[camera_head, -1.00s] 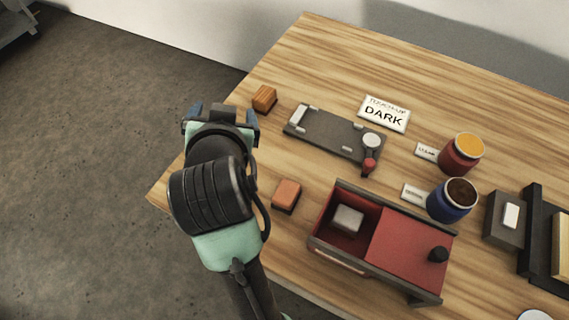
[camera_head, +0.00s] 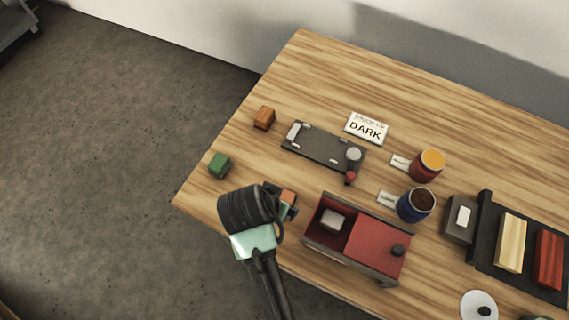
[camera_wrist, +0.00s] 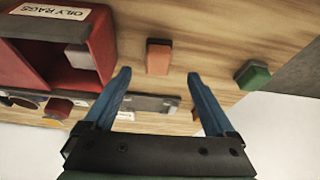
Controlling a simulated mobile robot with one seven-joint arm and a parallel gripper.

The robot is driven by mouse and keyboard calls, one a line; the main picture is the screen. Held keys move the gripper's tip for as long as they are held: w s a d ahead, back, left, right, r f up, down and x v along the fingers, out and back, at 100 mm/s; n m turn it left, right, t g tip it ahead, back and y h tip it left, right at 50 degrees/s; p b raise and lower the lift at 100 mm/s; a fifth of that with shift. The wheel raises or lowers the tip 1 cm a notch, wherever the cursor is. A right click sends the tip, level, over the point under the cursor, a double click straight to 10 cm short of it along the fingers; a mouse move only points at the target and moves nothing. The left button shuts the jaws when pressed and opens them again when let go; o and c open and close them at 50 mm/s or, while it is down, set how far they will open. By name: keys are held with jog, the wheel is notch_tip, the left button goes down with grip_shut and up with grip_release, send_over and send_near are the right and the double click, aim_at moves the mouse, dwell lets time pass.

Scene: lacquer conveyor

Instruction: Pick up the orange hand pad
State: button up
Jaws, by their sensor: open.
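The orange hand pad (camera_head: 288,196) lies on the wooden table, left of the red box, partly hidden by my gripper in the head view. In the wrist view the pad (camera_wrist: 158,57) shows as an orange block with a darker side, centred just beyond the fingertips. My gripper (camera_wrist: 158,74) is open and empty, its two blue fingers spread to either side of the pad's line. The pad looks narrower than the gap. Whether the fingers are level with it, I cannot tell.
The red box (camera_head: 379,243), labelled oily rags, holds a grey block (camera_head: 333,219). A green block (camera_head: 219,165) sits near the table's left edge, a brown block (camera_head: 264,117) farther back. A dark plate (camera_head: 318,146) and open jars lie beyond.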

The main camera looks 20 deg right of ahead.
aim_at(284, 199)
jog(key=x, duration=0.3)
jog(key=shift+r, duration=0.1)
jog(key=d+f, duration=0.1)
jog(key=w+d+f, duration=0.1)
jog(key=f, duration=0.1)
jog(key=shift+w+f+p, duration=0.25)
jog(key=shift+p, duration=0.1)
jog(key=shift+w+d+f, duration=0.15)
jog(key=shift+f, duration=0.3)
grip_shut()
